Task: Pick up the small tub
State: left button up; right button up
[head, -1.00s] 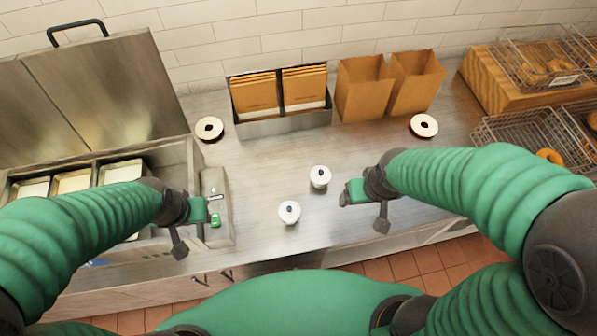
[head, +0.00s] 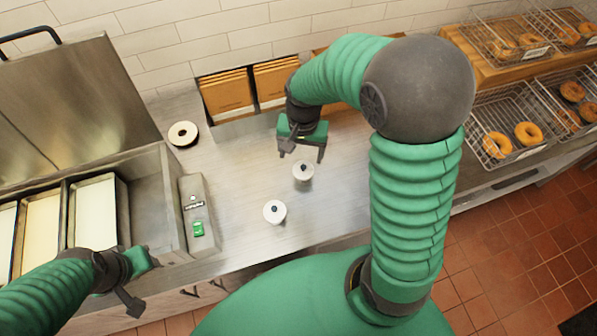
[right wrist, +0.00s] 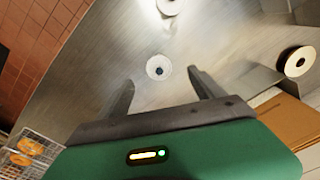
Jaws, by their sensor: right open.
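Two small white tubs with dark centres stand on the steel counter (head: 235,180) in the head view. The farther tub (head: 303,171) is just in front of my right gripper (head: 302,150); the nearer tub (head: 275,211) is closer to my body. My right gripper is open and empty. In the right wrist view, one tub (right wrist: 159,67) lies between the lines of the two fingertips (right wrist: 160,80), a little beyond them, and the other tub (right wrist: 170,5) is at the top edge. My left gripper (head: 140,283) hangs at lower left, away from the tubs; its opening is unclear.
An open steel unit with pans (head: 97,212) stands far left. A holder of brown sheets (head: 228,93) is at the back wall. Wire baskets of ring-shaped bagels (head: 508,130) are at right.

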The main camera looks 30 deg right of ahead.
aim_at(303, 170)
jog(key=f+m, duration=0.1)
jog(key=f, duration=0.2)
jog(key=w+d+f+p, duration=0.1)
jog(key=f, duration=0.3)
jog(key=d+f+m+p, duration=0.1)
jog(key=f, duration=0.2)
jog(key=shift+w+d+f+m+g, duration=0.15)
jog(key=shift+w+m+g, duration=0.15)
jog(key=f+p, duration=0.1)
jog(key=f, duration=0.1)
jog(key=f+p, duration=0.1)
jog(key=f, duration=0.1)
jog(key=shift+w+f, duration=0.2)
jog(key=shift+f, duration=0.1)
jog(key=shift+w+f, duration=0.15)
jog(key=shift+f, duration=0.3)
jog(key=c, duration=1.3)
pick_arm(q)
jog(key=v, duration=0.2)
jog(key=w+v, duration=0.1)
jog(key=v, duration=0.1)
jog(key=shift+d+r, duration=0.1)
jog(key=shift+r, duration=0.4)
pick_arm(e)
jog(key=shift+r, duration=0.2)
